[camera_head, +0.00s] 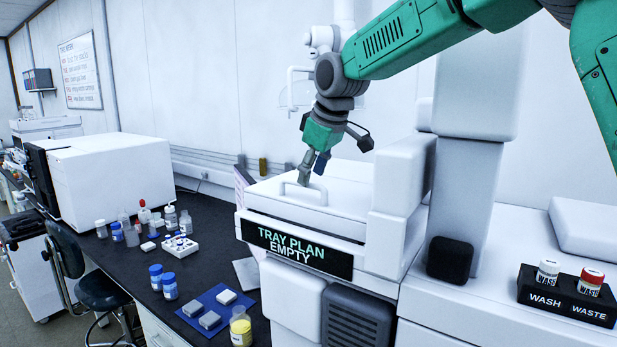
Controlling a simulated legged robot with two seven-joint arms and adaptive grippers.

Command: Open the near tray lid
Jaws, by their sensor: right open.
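The near tray lid (338,202) is a flat white panel on top of the white instrument (413,214). It looks shut. A raised white handle (303,193) stands on the lid. My right arm comes in from the upper right, and its gripper (305,178) points down at the handle. The fingers are open and sit right at the handle; whether they touch it cannot be told. A dark label reading "TRAY PLAN EMPTY" (292,251) is on the instrument's front below the lid. My left gripper is not in view.
Right of the lid stand a white block and column (468,180). A wash and waste bottle holder (567,297) is at far right. The dark bench (215,222) at left holds bottles, a white rack (180,246) and a blue mat (222,322). A stool (100,290) stands before it.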

